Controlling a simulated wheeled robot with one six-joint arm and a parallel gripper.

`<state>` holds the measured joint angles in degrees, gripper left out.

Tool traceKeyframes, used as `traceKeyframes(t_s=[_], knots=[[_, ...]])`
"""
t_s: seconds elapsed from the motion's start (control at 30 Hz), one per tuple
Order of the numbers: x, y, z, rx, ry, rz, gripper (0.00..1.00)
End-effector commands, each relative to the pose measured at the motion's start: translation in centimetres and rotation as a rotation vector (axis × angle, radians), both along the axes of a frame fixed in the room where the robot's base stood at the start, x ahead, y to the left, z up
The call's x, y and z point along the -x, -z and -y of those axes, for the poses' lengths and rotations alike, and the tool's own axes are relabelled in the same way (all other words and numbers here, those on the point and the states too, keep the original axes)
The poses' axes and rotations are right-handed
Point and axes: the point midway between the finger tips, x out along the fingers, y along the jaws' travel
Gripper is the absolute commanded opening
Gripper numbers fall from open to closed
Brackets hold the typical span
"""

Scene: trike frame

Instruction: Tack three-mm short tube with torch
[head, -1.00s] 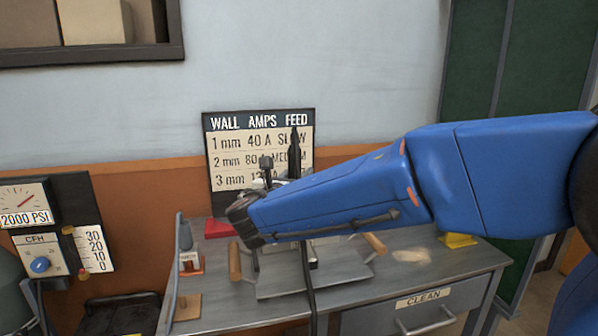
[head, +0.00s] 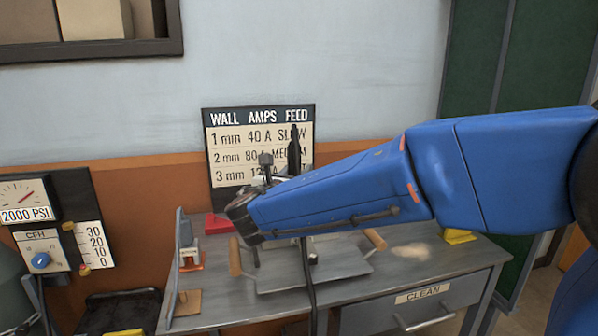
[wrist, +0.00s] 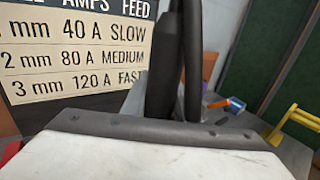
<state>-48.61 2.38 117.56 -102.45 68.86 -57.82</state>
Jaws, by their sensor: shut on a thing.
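My gripper (wrist: 190,75) is mostly hidden behind the blue arm's end in the head view. In the wrist view, its white body with a dark edge fills the bottom. It is shut on the torch, a dark upright shape (wrist: 163,65); the torch's dark upper part shows before the chart in the head view (head: 294,150). A black cable (head: 308,275) hangs below the arm in front of the bench. A grey metal plate with wooden handles (head: 310,277) lies on the bench below the arm. The short tube cannot be made out; the arm covers the area above the plate.
The settings chart (head: 225,136) leans at the wall and reads 3 mm, 120 A, FAST in the wrist view. An upright panel (head: 175,265) stands at the bench's left end. A yellow item (head: 459,236) lies at the right. The gauge board (head: 70,215) is at far left.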

Motion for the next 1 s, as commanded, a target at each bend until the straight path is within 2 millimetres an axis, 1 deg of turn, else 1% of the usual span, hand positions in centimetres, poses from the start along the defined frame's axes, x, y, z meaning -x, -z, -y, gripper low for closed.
traceKeyframes(t_s=[0.37, 1.0], knots=[[-0.01, -0.06, 0.00, -0.001, 0.000, 0.001, 0.04], [-0.01, 0.45, 0.00, -0.001, 0.000, 0.001, 0.04]])
